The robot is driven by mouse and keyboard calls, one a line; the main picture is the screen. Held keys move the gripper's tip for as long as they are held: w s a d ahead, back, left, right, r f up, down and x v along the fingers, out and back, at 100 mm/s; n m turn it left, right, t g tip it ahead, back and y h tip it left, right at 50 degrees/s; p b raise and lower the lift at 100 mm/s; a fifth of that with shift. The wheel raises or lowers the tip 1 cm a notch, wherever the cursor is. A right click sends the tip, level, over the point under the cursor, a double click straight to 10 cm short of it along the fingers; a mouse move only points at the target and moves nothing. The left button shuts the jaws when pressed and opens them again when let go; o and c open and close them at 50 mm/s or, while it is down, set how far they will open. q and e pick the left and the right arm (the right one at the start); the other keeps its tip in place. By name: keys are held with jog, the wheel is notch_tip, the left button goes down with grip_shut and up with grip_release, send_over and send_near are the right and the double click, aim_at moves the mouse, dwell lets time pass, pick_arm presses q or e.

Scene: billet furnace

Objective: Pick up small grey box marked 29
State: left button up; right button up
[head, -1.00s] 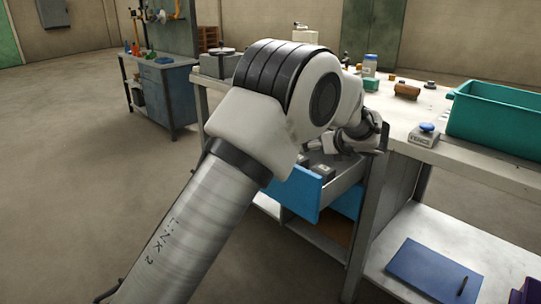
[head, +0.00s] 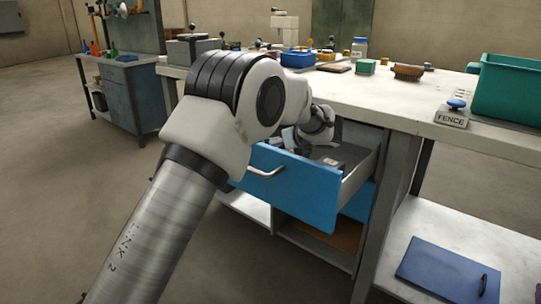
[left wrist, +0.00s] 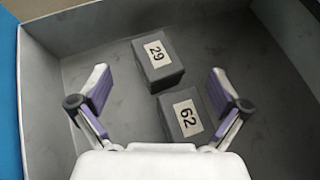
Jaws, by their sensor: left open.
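In the left wrist view a small dark grey box marked 29 (left wrist: 158,62) lies on the floor of the open drawer, its white label facing up. A second grey box marked 62 (left wrist: 187,115) lies just below it in the picture, very close to it. My left gripper (left wrist: 157,80) is open and empty, with one finger on each side of the two boxes. In the head view my left arm reaches into the blue-fronted drawer (head: 290,185). The fingers there are mostly hidden by the arm. My right gripper is not in view.
The drawer's grey side wall (left wrist: 35,80) stands left of the gripper. The workbench top (head: 400,98) above holds a button box marked FENCE (head: 453,115), a teal bin (head: 510,90) and small items.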

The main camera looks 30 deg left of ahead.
pick_arm(q)
jog(key=b+x, duration=0.1)
jog(key=x, duration=0.3)
jog(key=shift+a+f+b, duration=0.2)
jog(key=shift+f+b, duration=0.1)
jog(key=shift+r, duration=0.15)
jog(key=shift+c, duration=1.3)
jog(key=c, duration=1.5)
jog(key=shift+c, duration=0.2)
